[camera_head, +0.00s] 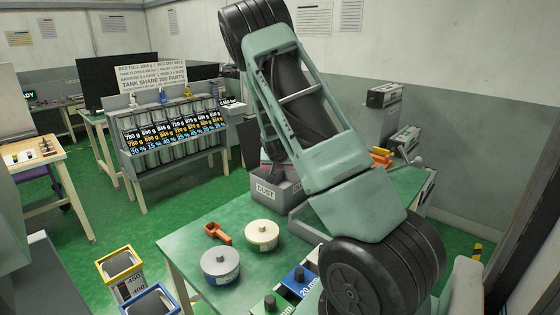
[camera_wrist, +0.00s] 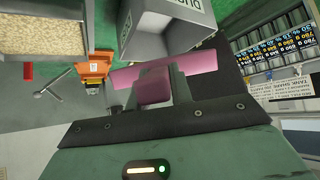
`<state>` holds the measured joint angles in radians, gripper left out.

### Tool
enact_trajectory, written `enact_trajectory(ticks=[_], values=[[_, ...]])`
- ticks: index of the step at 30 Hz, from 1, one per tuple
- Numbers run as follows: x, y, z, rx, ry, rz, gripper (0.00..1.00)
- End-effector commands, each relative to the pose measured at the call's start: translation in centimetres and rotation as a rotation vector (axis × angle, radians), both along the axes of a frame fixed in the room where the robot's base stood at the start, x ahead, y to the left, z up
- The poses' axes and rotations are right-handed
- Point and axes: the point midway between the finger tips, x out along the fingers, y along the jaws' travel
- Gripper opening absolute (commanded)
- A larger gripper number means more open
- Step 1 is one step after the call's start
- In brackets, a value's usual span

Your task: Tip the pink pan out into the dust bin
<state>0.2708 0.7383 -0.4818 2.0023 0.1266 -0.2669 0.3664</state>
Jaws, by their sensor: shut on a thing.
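The pink pan (camera_wrist: 190,65) shows in the wrist view as a wide pink edge with a block-like pink grip (camera_wrist: 155,87). My gripper (camera_wrist: 155,101) is shut on that grip. The pan's inside and any contents cannot be seen. The grey dust bin (camera_wrist: 138,45) is just beyond the pan in the wrist view, its label upside down there. In the head view the dust bin (camera_head: 285,191) stands at the far side of the green table, partly behind my arm.
A rack of columns (camera_head: 175,130) stands behind.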

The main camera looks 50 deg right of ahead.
Motion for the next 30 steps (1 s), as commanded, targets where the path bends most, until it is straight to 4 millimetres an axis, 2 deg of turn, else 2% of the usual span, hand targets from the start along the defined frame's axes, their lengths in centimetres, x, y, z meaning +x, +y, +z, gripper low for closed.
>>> enact_trajectory(ticks=[1, 10, 30], values=[[0.0, -0.1, 0.9, 0.014, 0.008, -0.001, 0.00], [0.3, -0.6, 2.4, 0.103, 0.061, -0.002, 0.00], [2.8, -4.8, 5.9, 0.388, 0.237, -0.003, 0.00]])
